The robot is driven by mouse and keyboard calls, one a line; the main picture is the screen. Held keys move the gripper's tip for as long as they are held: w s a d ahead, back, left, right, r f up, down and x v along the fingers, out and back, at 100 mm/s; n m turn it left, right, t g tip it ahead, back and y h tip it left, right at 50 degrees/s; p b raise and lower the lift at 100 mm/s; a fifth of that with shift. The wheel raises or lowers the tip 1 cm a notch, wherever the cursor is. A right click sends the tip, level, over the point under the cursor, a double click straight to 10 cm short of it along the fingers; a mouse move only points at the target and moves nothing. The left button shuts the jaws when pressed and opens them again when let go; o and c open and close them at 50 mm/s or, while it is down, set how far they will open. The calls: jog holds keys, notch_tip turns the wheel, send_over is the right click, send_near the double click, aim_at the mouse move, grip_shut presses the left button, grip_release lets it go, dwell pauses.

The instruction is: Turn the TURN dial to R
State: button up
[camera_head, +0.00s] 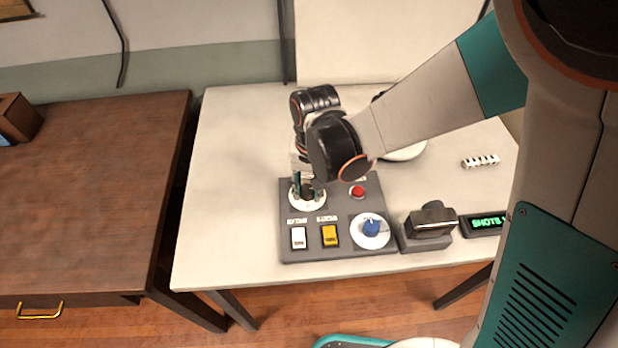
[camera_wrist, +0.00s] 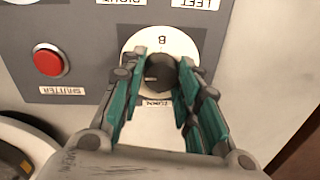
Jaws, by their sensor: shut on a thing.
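The TURN dial is a black knob (camera_wrist: 160,71) on a round white plate (camera_wrist: 190,47), at the back left of the grey control panel (camera_head: 345,190). In the wrist view, a dark upside-down letter shows on the plate above the knob, and a label partly shows below it. My gripper (camera_wrist: 159,80) reaches down over the dial, with its green-sided fingers on either side of the knob, shut on it. In the head view my gripper (camera_head: 308,188) and wrist cover part of the dial. The knob's pointing direction is hard to make out.
The panel also holds a red button (camera_head: 357,192), a white switch (camera_head: 298,237), a yellow switch (camera_head: 330,235) and a blue knob (camera_head: 371,228). A dark camera-like device (camera_head: 430,222) and a green-lit display (camera_head: 484,223) stand to the right. The table's left side is clear.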

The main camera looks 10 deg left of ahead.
dwell(0.5)
jog(key=o, duration=1.1)
